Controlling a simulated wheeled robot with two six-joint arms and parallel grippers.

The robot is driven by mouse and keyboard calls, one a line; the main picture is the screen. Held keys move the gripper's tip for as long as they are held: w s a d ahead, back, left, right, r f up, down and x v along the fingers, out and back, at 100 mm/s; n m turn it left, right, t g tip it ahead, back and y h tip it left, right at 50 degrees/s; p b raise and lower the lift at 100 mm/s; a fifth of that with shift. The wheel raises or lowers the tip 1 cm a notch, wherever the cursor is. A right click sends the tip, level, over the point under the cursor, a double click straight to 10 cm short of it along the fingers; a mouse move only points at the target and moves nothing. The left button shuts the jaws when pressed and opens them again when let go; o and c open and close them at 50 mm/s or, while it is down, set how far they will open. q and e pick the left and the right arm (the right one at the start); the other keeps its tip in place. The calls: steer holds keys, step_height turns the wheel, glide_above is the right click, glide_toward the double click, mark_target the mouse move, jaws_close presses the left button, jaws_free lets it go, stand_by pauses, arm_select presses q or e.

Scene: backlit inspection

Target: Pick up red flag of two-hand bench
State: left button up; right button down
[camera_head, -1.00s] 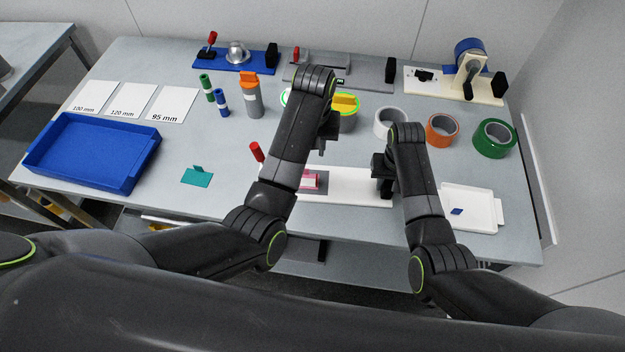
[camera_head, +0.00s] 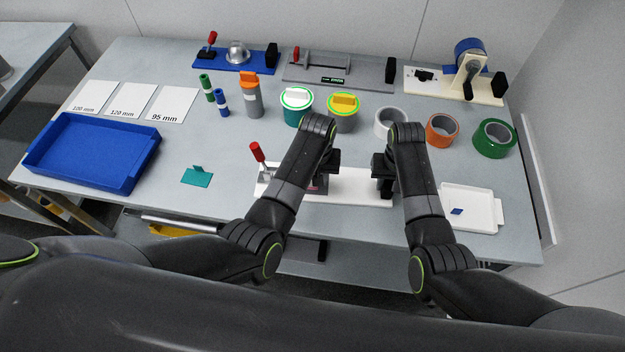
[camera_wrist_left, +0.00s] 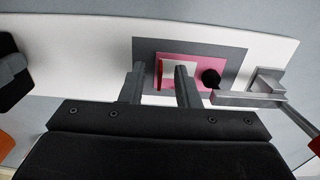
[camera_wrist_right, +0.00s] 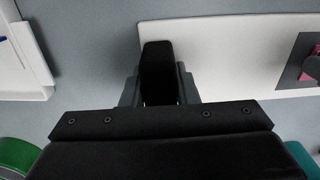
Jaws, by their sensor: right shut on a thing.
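The two-hand bench is a long white board (camera_head: 352,186) with a red-handled clamp (camera_head: 257,152) at its left end and a black block at its right end. A pink flag piece (camera_wrist_left: 205,62) lies on a dark grey pad (camera_wrist_left: 145,50) on the board, with a pale, red-edged upright part (camera_wrist_left: 170,72). My left gripper (camera_wrist_left: 160,85) is open over it, one finger to each side of the upright part in the left wrist view; contact cannot be told. My right gripper (camera_wrist_right: 158,90) is shut on the black block (camera_wrist_right: 158,65).
The clamp's metal arm (camera_wrist_left: 250,98) and a black tip (camera_wrist_left: 210,78) are close to the left fingers. Teal (camera_head: 294,112) and grey (camera_head: 343,118) lidded cups stand behind the left arm. Tape rolls (camera_head: 441,130) and a white tray (camera_head: 470,207) lie right; a blue tray (camera_head: 92,150) lies left.

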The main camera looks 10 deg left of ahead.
arm_select(q)
steer(key=shift+f, duration=0.1)
jaws_close()
stand_by(0.4)
arm_select(e)
steer(key=c, duration=1)
jaws_free()
steer(key=shift+w+f, duration=0.1)
steer(key=shift+c, duration=0.2)
arm_select(q)
step_height(320, 180, up, 10)
arm_select(e)
step_height(320, 180, up, 12)
steer(key=shift+r, duration=0.1)
